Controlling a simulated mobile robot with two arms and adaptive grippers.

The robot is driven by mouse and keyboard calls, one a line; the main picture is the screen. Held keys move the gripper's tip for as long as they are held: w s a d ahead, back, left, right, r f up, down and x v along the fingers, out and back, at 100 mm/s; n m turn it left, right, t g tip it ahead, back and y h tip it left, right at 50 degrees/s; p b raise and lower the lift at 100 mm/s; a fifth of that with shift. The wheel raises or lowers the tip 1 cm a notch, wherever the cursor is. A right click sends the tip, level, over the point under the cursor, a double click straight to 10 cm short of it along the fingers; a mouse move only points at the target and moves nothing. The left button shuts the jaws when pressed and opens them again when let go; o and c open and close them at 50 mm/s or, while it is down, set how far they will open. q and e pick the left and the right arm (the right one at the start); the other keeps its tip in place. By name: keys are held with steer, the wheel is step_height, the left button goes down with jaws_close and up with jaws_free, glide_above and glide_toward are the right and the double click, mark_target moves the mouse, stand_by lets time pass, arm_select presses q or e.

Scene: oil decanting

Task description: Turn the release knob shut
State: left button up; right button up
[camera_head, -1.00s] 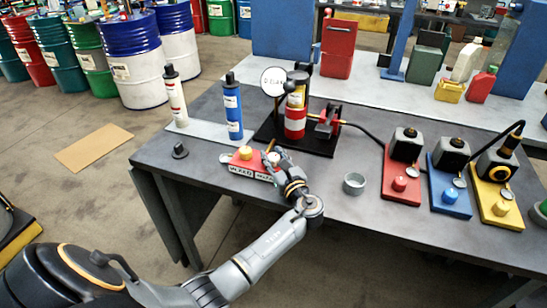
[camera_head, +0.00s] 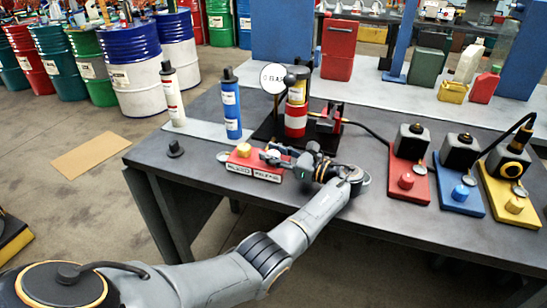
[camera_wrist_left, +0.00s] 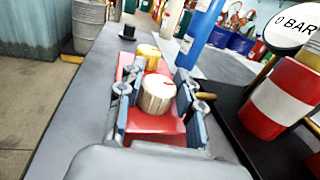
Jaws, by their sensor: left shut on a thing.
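A red block (camera_head: 254,170) with a labelled front stands near the table's left front edge. A cream ribbed release knob (camera_wrist_left: 156,94) sits on this red block, which also shows in the left wrist view (camera_wrist_left: 150,127). My left gripper (camera_head: 273,157) reaches in from the right in the head view and is shut on the knob, with one finger on each side of it. A yellow knob (camera_wrist_left: 148,53) sits on the same block beyond the fingers; it also shows in the head view (camera_head: 243,149). My right gripper is in neither view.
Behind the block stand a blue bottle (camera_head: 231,108), a white bottle (camera_head: 172,98) and a round gauge (camera_head: 273,79) reading 0 BAR. A red-and-white cylinder (camera_head: 296,120) is close on the right. Red, blue and yellow plates (camera_head: 407,190) with devices stand further right.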

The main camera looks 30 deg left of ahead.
arm_select(q)
steer(key=shift+r, duration=0.1)
stand_by(0.3)
steer(key=o, duration=1.2)
steer(key=d, duration=1.2)
steer(key=shift+w, duration=0.3)
steer(key=shift+s, duration=0.1)
